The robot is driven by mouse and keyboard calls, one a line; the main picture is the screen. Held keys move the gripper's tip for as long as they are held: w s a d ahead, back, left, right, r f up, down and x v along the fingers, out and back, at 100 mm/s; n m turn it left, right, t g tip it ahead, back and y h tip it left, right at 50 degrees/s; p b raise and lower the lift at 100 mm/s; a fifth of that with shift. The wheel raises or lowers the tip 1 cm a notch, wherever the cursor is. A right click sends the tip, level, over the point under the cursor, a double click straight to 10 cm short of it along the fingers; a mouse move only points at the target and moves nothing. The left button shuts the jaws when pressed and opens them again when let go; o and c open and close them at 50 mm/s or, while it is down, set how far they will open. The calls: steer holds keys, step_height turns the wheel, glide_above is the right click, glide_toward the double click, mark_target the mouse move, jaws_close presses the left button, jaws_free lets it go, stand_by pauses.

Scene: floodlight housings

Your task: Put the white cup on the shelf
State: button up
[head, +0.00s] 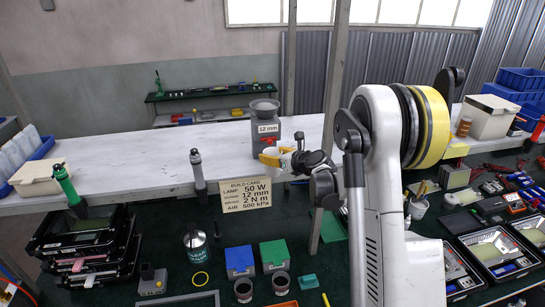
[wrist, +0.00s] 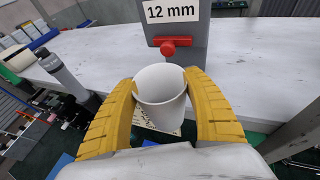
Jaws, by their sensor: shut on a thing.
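The white cup (wrist: 160,92) is upright between the two yellow ribbed fingers of my gripper (wrist: 158,100), which are shut on its sides. In the head view my gripper (head: 277,155) is at the front edge of the white shelf (head: 110,150), with the cup (head: 285,151) partly hidden by the fingers and wrist. The shelf also shows in the wrist view (wrist: 255,60). The cup appears in front of the shelf's edge, just short of the grey dispenser; whether it touches the shelf I cannot tell.
The grey dispenser labelled 12 mm (head: 266,125), with a red knob (wrist: 175,46), stands right behind the cup. A grey-topped tool (head: 198,172) stands left at the shelf edge. A build card (head: 246,195) hangs below.

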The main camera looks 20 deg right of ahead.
steer(key=shift+w+d+f+b, duration=0.1)
steer(key=shift+w+f+b, duration=0.8)
steer(key=shift+f+b, duration=0.2)
steer(key=shift+w+d+f, duration=0.1)
steer(key=shift+w+f, duration=0.1)
steer(key=shift+w, duration=0.1)
steer(key=shift+w+d+r+b, duration=0.1)
steer(key=shift+w+d+b, duration=0.25)
steer(key=shift+w, duration=1.05)
steer(key=shift+w+d+f+b, duration=0.15)
steer(key=shift+w+b, duration=0.3)
steer(key=shift+w, duration=0.95)
steer(key=shift+w+d+r+b, duration=0.15)
steer(key=shift+w+d+b, duration=0.25)
steer(key=shift+w, duration=1)
steer(key=shift+a+f+b, duration=0.15)
steer(key=shift+f+b, duration=0.15)
steer(key=shift+b, duration=0.55)
steer(key=o, duration=1)
